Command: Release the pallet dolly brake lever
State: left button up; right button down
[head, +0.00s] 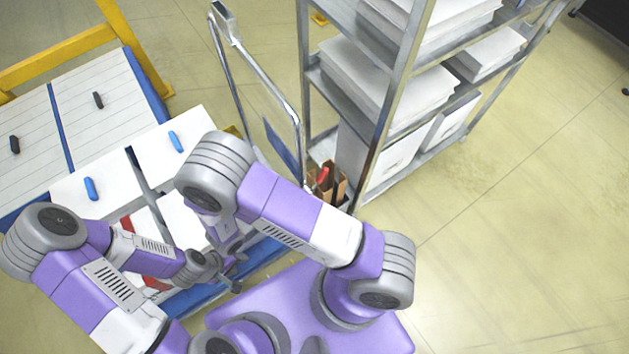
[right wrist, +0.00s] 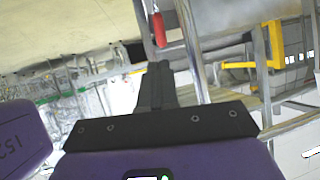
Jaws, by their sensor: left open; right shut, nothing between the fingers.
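My right gripper (right wrist: 159,72) is shut and empty, pointing toward the red grip, with a small gap seeming to remain. In the head view it is hidden or unclear behind my arm. My left gripper (head: 236,275) is open and empty, low over the blue-edged pallet (head: 268,250).
White boxes with blue handles (head: 90,188) fill the left side. A chrome push handle (head: 262,75) rises beside a metal shelf rack (head: 385,110) with white stacks. A yellow rail (head: 60,62) stands behind. The floor at right is clear.

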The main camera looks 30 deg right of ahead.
aim_at(321, 177)
dwell(0.3)
jog(key=b+x, duration=0.4)
jog(key=x, duration=1)
jog(key=shift+s, duration=0.1)
pick_arm(q)
notch_tip(321, 177, down, 4)
jog(key=shift+f, duration=0.15)
pick_arm(e)
jog(key=shift+d, duration=0.1)
